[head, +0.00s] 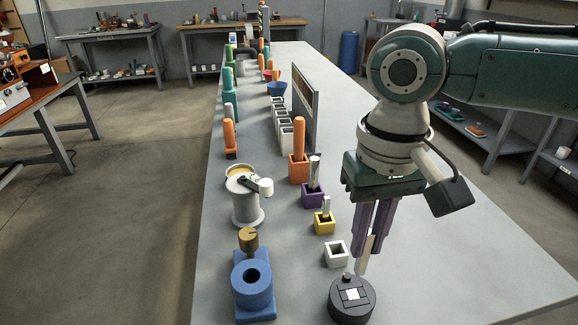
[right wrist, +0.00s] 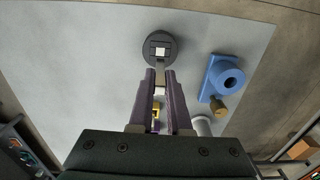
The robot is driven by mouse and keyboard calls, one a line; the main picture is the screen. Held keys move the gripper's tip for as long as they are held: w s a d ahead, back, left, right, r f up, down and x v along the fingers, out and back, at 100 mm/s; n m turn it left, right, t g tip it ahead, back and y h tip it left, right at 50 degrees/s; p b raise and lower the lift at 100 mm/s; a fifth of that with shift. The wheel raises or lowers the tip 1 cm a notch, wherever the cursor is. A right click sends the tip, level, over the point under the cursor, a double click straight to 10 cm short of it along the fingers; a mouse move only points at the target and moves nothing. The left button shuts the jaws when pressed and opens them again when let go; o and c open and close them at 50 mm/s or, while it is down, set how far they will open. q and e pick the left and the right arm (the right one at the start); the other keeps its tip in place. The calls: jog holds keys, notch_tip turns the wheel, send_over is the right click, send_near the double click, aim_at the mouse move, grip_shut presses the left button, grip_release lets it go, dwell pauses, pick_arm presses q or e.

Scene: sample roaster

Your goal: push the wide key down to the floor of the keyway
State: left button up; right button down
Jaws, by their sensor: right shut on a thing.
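My right gripper (head: 368,243) points down with its purple fingers shut on a slim cream bar (head: 362,266), which I take for the wide key. The bar sticks out below the fingertips. It also shows between the fingers in the right wrist view (right wrist: 160,73). Its lower end is at the far edge of a dark round block (head: 341,305) in the head view; whether it touches cannot be told. My left gripper is not in view.
An empty white box (head: 335,246) stands just behind the block. Yellow (head: 324,229), purple (head: 313,201) and orange (head: 298,175) holders follow behind. A blue fixture (head: 252,290) stands to the left. The bench is clear on the right.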

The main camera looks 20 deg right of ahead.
aim_at(359, 273)
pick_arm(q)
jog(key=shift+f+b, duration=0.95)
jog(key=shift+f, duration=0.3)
pick_arm(e)
jog(key=shift+f, duration=2.2)
pick_arm(q)
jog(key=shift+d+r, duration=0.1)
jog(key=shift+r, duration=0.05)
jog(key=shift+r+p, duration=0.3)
jog(key=shift+p, duration=0.2)
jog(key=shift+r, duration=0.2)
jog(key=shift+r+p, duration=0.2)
jog(key=shift+p, duration=0.2)
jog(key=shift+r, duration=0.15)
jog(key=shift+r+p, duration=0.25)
jog(key=shift+p, duration=0.15)
